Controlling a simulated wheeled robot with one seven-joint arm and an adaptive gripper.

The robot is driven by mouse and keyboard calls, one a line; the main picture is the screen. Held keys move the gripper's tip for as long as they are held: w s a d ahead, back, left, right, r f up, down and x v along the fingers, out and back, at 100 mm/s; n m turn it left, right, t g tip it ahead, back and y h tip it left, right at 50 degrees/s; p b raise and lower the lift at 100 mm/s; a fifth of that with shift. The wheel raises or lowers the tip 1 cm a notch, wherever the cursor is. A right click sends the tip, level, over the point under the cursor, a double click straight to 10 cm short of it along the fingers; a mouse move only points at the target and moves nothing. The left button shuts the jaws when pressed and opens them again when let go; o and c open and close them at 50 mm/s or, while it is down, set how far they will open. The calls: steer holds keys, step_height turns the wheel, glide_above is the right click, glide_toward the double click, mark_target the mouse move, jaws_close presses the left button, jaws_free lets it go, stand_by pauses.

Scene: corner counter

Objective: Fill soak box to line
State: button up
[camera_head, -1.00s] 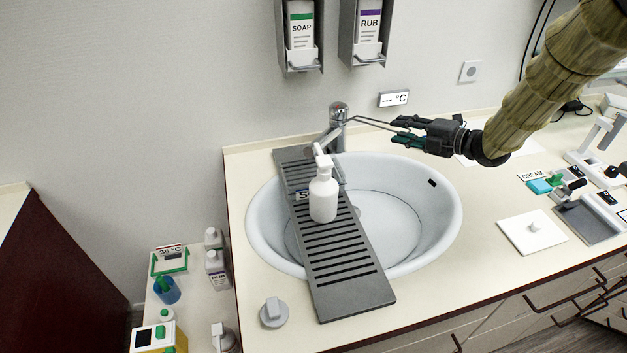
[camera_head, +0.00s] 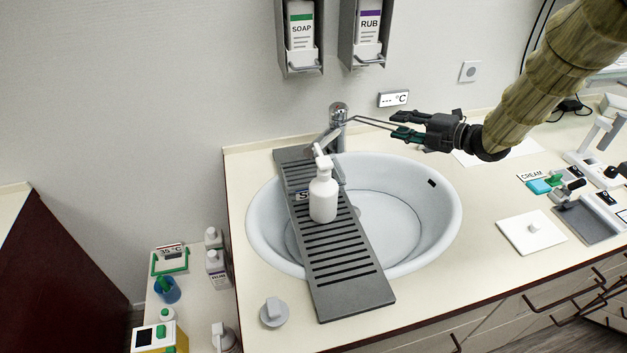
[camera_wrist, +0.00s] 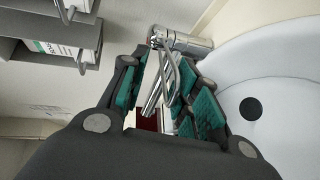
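The chrome tap (camera_head: 338,115) stands at the back of the white round basin (camera_head: 425,215), and also shows in the wrist view (camera_wrist: 185,42). Its long thin lever (camera_head: 370,121) reaches right toward my gripper (camera_head: 394,126). My gripper is open, with teal finger pads; in the wrist view (camera_wrist: 165,65) the lever (camera_wrist: 172,75) appears between the fingers. I cannot tell whether they touch it. A white pump bottle (camera_head: 323,195) stands on the grey slatted rack (camera_head: 350,297) across the basin. I cannot identify a soak box. No water stream is visible.
Soap (camera_head: 300,30) and rub (camera_head: 368,28) dispensers hang on the wall above. A white plate (camera_head: 515,238) and a cream label (camera_head: 530,174) lie right. Bottles (camera_head: 215,262) stand on a lower surface left.

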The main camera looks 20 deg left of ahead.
steer(key=shift+w+a+r+p, duration=0.1)
steer(key=shift+a+r+p, duration=0.1)
steer(key=shift+r, duration=0.4)
steer(key=shift+w+a+r+p, duration=0.1)
steer(key=shift+r+p, duration=0.05)
steer(key=shift+r, duration=0.45)
stand_by(6.8)
